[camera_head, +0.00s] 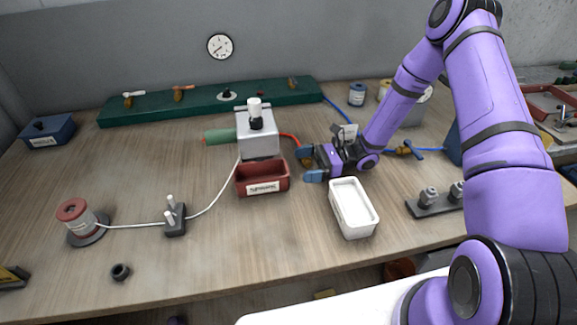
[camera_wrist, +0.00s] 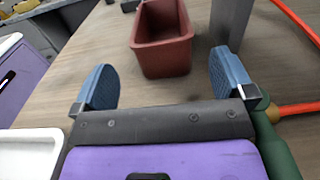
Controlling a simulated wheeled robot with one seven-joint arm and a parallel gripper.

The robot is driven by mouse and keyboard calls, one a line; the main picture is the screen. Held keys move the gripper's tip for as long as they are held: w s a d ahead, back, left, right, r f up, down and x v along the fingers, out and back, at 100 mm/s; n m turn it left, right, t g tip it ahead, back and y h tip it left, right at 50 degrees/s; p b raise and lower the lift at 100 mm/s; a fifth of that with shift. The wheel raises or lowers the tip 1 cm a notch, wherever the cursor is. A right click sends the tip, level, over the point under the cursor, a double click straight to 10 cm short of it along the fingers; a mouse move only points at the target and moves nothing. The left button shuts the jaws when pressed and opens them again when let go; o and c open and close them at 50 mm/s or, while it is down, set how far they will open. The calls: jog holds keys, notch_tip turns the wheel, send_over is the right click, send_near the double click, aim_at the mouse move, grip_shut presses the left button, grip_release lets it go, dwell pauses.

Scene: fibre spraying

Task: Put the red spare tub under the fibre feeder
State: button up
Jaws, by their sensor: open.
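A red tub (camera_head: 262,187) with a white label on its front stands on the bench, directly below and in front of the grey fibre feeder (camera_head: 257,138). From this angle I cannot tell how far it sits under the feeder. My gripper (camera_head: 309,165) is just right of the tub, low over the bench, with its blue fingertips pointing left at it. In the wrist view the fingers are spread, and the red tub (camera_wrist: 163,52) shows beyond and between them. Nothing is held. No contact with the tub shows.
A white tub (camera_head: 353,208) stands on the bench just right of the red tub, close to my gripper. A red-topped spool (camera_head: 73,212) feeds a white strand past a guide (camera_head: 174,218) to the feeder. A red hose runs at the feeder's right. The front-left bench is mostly clear.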

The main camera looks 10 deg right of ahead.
jog(key=shift+d, duration=1.5)
jog(key=s+d+r+n+g+h, duration=0.15)
jog(key=s+r+n+h, duration=0.4)
jog(key=r, duration=0.55)
jog(key=s+r+n+g+h, duration=0.2)
jog(key=s+r+n+h, duration=0.35)
jog(key=r, duration=0.55)
jog(key=s+d+r+n+t+h, duration=0.3)
jog(key=s+d+r+t, duration=0.1)
jog(key=s+r, duration=0.3)
jog(key=s+d+r+n+t+h, duration=0.3)
jog(key=s+r+n+t+h, duration=0.1)
jog(key=s+r, duration=0.4)
jog(key=s, duration=0.2)
jog(key=shift+s+d+t, duration=0.3)
jog(key=shift+d+t, duration=0.05)
jog(key=shift+d, duration=0.05)
jog(key=shift+r, duration=0.1)
